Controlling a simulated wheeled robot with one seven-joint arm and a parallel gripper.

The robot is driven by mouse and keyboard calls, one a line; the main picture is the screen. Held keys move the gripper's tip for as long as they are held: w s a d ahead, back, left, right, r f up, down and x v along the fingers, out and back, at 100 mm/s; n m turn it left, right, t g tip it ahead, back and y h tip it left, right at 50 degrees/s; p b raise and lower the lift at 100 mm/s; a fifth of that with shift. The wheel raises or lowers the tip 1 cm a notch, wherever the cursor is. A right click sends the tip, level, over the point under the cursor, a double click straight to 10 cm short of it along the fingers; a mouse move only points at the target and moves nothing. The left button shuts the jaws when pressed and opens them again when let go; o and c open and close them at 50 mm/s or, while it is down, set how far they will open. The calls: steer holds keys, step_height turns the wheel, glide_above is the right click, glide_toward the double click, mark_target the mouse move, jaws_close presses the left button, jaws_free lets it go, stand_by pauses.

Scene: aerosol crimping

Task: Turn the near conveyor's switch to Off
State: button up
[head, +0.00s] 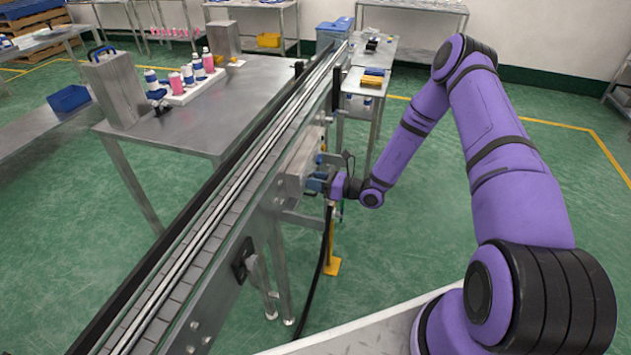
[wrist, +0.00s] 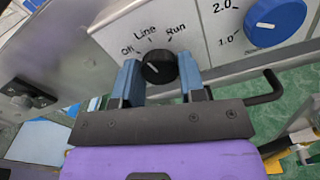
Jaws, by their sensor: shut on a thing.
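The switch is a small black knob (wrist: 158,68) with a white pointer mark, on a pale panel (wrist: 110,38) lettered Off, Line and Run in the wrist view. The white mark appears to slant to the upper left, toward the Off lettering. My gripper (wrist: 160,76) has its two blue-grey fingers on either side of the knob, shut on it. In the head view my gripper (head: 320,184) is at the side of the near conveyor (head: 200,235), by a metal box (head: 301,160). The knob is hidden there.
A blue dial (wrist: 275,20) with numbers sits right of the knob. A black lever (wrist: 265,88) shows beside my gripper. A yellow-footed post (head: 332,262) and a black cable (head: 318,270) stand below. A metal table (head: 235,100) with bottles lies beyond the conveyor.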

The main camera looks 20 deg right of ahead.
steer(key=shift+n, duration=3.8)
steer(key=o, duration=0.9)
steer(key=shift+d, duration=0.1)
steer(key=v, duration=1)
steer(key=shift+s+d, duration=0.25)
steer(key=shift+d, duration=0.05)
